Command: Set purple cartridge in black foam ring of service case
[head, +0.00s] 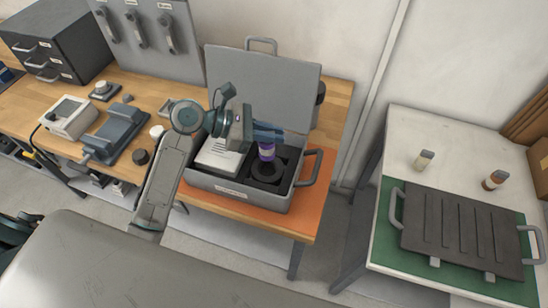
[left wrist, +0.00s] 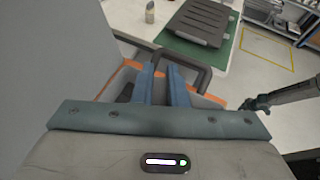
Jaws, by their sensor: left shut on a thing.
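The purple cartridge (head: 266,153) is upright in the head view, with a pale band near its top. My left gripper (head: 268,133) is shut on its upper end, its blue fingers coming in from the left. The black foam ring (head: 264,174) lies in the right part of the open grey service case (head: 238,196), directly under the cartridge. I cannot tell whether the cartridge's lower end touches the ring. In the left wrist view the fingers (left wrist: 163,88) show, but the cartridge is hidden. A dark gripper, apparently my right one (left wrist: 262,102), shows at the right; its jaws are unclear.
The case's raised lid (head: 265,85) stands behind the gripper, and a side handle (head: 318,168) sticks out right. An orange mat (head: 300,222) lies under the case. A white table (head: 440,135) stands apart at right.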

